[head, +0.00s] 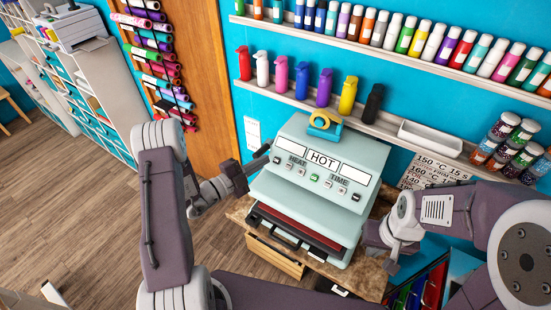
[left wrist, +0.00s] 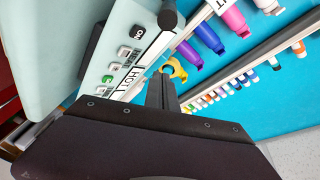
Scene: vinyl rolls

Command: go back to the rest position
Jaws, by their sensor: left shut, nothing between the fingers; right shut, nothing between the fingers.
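My left gripper (head: 262,156) is shut and empty. In the head view it is beside the upper left side of the pale green heat press (head: 318,160), and I cannot tell whether it touches it. The left wrist view shows the dark gripper close up, with the press panel (left wrist: 125,50) to its left. My right gripper (head: 390,265) is small and partly seen at the right of the press, pointing down. It is shut with nothing in it. The press has a HOT display, several buttons and a yellow tape roll (head: 324,124) on top.
The press stands on a small brown counter (head: 372,278) with a drawer. Wall shelves (head: 330,115) with several coloured bottles are behind it. Vinyl rolls (head: 165,70) hang on a rack at the left. Stacked jars (head: 508,145) are at the right. Wooden floor (head: 90,220) is open at the left.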

